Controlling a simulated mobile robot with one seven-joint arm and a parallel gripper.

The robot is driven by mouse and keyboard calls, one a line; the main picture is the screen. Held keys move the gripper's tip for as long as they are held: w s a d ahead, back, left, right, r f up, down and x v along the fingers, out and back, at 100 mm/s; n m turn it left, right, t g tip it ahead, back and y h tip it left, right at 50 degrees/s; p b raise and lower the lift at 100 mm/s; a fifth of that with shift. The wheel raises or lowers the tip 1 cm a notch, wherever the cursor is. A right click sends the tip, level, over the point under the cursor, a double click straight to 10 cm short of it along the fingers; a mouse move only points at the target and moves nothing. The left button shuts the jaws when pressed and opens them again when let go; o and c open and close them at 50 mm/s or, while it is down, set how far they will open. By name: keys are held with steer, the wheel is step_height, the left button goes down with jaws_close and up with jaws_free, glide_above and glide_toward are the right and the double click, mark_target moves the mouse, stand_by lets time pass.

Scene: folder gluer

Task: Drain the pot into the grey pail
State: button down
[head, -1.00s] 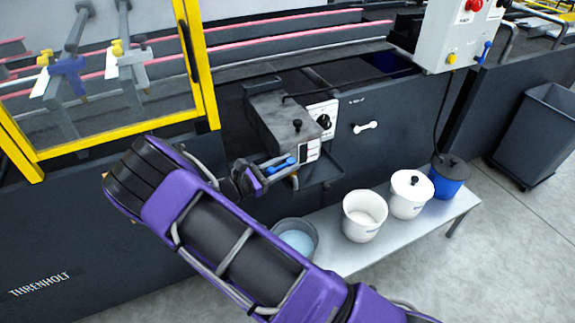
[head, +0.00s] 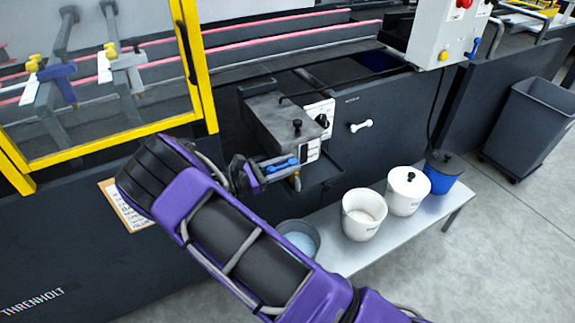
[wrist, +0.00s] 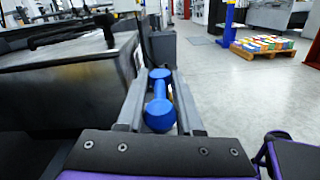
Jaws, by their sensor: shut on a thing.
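The pot (head: 275,118) is a grey metal box with a black-knobbed lid, set in the machine's front. A blue double-knobbed handle (head: 284,164) is at its lower front. My gripper (head: 282,167) is shut on this blue handle. In the wrist view, the blue handle (wrist: 159,100) lies between my two fingers, beside the pot's dark metal wall (wrist: 70,88). A small brass-coloured spout (head: 296,182) shows just below the gripper. The grey pail (head: 317,240) stands at the bench's left end, partly hidden by my arm. Its inside looks pale blue. No stream is visible.
A dial panel (head: 320,120) is beside the pot. A yellow-framed guard (head: 208,75) stands left.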

steer(key=c, duration=0.6)
jaws_free()
steer(key=v, duration=1.7)
steer(key=shift+a, duration=0.15)
steer(key=shift+s, duration=0.2)
